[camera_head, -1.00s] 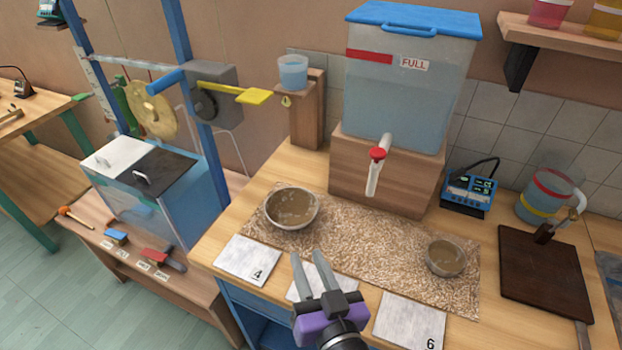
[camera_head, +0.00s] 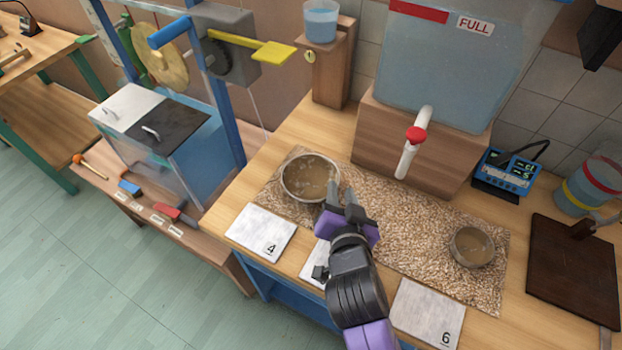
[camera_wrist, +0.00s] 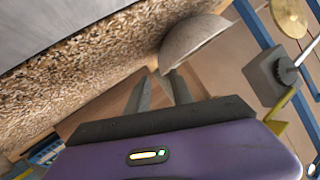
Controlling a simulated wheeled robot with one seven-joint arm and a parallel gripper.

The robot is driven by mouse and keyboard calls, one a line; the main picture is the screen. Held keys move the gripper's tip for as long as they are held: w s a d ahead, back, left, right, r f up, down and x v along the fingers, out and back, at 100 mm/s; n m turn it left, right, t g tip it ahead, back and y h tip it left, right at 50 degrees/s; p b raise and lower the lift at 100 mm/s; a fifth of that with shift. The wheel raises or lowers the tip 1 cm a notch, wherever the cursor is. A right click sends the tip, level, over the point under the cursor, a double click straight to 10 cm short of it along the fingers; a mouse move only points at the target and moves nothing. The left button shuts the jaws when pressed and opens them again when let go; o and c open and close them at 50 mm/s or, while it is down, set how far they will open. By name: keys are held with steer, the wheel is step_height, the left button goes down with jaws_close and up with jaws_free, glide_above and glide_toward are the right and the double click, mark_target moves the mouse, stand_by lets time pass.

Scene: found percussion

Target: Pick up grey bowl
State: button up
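A round grey bowl (camera_head: 296,196) with a brownish inside stands upright at the left end of the speckled mat (camera_head: 408,232). A smaller, similar bowl (camera_head: 472,262) stands at the mat's right end. My gripper (camera_head: 344,188) is at the larger bowl's right side, its fingertips close to the rim. In the wrist view the fingers (camera_wrist: 160,76) are apart with nothing between them. The larger bowl (camera_wrist: 192,40) lies just beyond the tips there; I cannot tell whether a finger touches it.
Flat cards marked 4 (camera_head: 261,232) and 6 (camera_head: 427,312) lie along the front, with another partly hidden by my arm. A dark board (camera_head: 575,270) lies right.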

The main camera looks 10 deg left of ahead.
mark_target(311, 182)
steer(key=shift+p+x, duration=0.45)
steer(key=shift+x, duration=1.85)
steer(key=shift+a+r, duration=0.1)
steer(key=shift+a, duration=0.05)
steer(key=shift+c, duration=0.5)
jaws_close()
